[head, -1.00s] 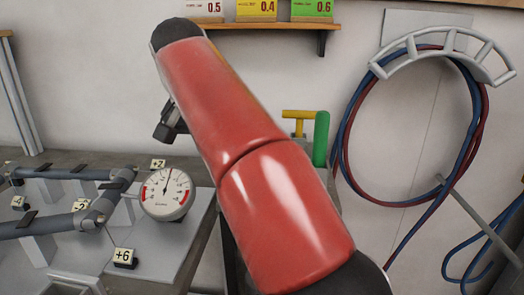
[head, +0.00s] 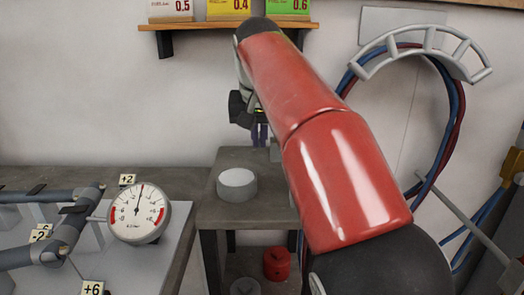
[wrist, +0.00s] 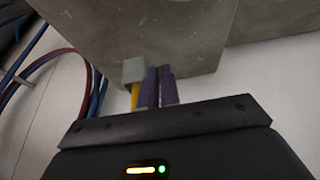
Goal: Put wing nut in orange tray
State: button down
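My gripper (head: 259,135) hangs beyond the arm's far end in the head view, above the back of the small grey bench. Its two purple fingers also show in the wrist view (wrist: 160,87), close together with at most a narrow gap. I cannot tell whether they are fully shut, and no held object shows. A small grey block (wrist: 133,70) and a yellow piece (wrist: 134,96) appear beside the fingers in the wrist view. I cannot make out a wing nut or an orange tray in either view. My red arm hides part of the bench.
A white-topped round container (head: 237,185) stands on the small grey bench (head: 215,214). A dial gauge (head: 139,213) and pipe frame (head: 62,238) stand at left. A red container (head: 276,264) is below the bench. Hoses (head: 440,150) hang at right, and a shelf (head: 205,26) is above.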

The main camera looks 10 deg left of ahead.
jog(key=shift+w+d, duration=0.2)
jog(key=shift+d, duration=0.05)
jog(key=shift+f+b, duration=0.65)
jog(key=shift+f, duration=1.1)
jog(key=shift+f, duration=0.15)
jog(key=c, duration=1.6)
grip_release()
jog(key=p+v, duration=0.1)
jog(key=v, duration=1.1)
